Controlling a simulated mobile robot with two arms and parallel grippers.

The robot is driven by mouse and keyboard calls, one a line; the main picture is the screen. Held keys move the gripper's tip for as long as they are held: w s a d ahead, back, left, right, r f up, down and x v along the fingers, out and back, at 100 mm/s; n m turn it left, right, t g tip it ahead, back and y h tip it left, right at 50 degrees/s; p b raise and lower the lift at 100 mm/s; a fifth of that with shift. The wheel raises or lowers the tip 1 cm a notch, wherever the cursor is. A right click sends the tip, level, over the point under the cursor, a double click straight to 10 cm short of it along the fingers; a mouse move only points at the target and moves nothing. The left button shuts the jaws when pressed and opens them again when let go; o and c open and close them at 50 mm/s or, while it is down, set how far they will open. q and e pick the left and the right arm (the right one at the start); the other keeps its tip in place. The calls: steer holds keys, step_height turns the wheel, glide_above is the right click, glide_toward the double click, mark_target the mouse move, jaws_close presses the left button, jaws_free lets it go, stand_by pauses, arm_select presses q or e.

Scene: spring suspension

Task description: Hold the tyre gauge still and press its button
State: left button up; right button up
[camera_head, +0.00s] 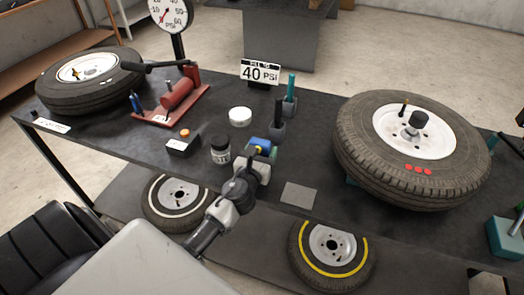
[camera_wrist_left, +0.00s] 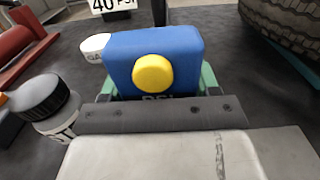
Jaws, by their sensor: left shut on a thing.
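The tyre gauge is a blue block (camera_wrist_left: 120,52) with a round yellow button (camera_wrist_left: 153,73) on the face toward the wrist camera. My left gripper (camera_wrist_left: 152,85) is shut on the gauge, with green finger pads showing at its two sides. Lettering below the button is partly hidden by the gripper's dark bar. In the head view the gauge (camera_head: 260,143) is small, at the tip of my left gripper (camera_head: 260,158), over the front middle of the bench. The yellow button is clear of any finger. My right gripper is not in view.
A dark-lidded jar (camera_head: 220,151) stands close left of the gauge, with a white tub (camera_head: 240,116) behind. A 40 PSI sign (camera_head: 260,72) stands farther back. A large tyre (camera_head: 350,150) lies at right. A grey square (camera_head: 299,194) lies on clear bench in front.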

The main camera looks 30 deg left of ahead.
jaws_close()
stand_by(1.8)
